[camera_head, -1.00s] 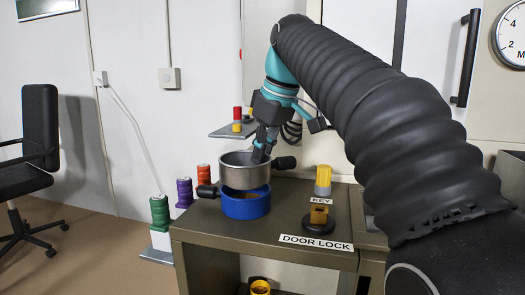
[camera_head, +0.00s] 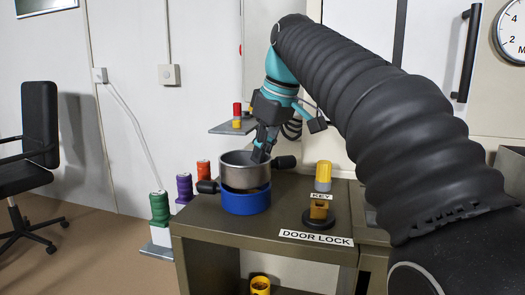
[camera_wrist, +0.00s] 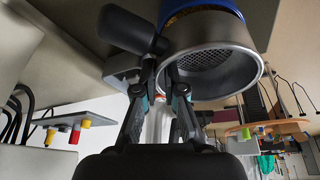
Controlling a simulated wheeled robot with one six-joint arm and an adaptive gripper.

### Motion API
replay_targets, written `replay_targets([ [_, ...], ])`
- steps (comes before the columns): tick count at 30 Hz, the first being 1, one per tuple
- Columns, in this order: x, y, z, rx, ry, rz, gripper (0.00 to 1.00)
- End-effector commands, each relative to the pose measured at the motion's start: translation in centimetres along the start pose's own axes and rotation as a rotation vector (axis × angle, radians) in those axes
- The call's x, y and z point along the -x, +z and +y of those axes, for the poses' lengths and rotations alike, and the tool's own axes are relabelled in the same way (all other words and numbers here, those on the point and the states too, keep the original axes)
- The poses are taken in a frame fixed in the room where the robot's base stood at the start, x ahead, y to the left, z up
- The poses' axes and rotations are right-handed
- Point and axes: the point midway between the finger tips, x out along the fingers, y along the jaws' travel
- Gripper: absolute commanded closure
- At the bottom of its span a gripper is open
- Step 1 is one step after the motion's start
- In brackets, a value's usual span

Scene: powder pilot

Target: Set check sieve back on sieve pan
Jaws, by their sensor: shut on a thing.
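The check sieve (camera_head: 244,174) is a silver round sieve with a black handle, held over the sieve pan. The sieve pan (camera_head: 246,202) is a blue round dish on the brown bench top. In the wrist view my gripper (camera_wrist: 166,84) grips the rim of the sieve (camera_wrist: 245,45), whose mesh shows inside. The blue pan edge (camera_wrist: 232,5) and a brown strip show behind it. The sieve's bottom hides the pan's opening in the head view. I cannot tell whether they touch.
A yellow-topped grey cylinder (camera_head: 323,176) and a key on a black base (camera_head: 319,216) stand right of the pan, by the DOOR LOCK label (camera_head: 315,238). A shelf (camera_head: 233,128) is behind.

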Motion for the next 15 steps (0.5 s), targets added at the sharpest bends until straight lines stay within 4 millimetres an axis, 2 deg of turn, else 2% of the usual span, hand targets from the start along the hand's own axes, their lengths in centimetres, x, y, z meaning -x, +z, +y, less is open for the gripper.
replay_targets([
  [15,-0.62,0.23,-0.04,0.0,0.0,0.0,1.0],
])
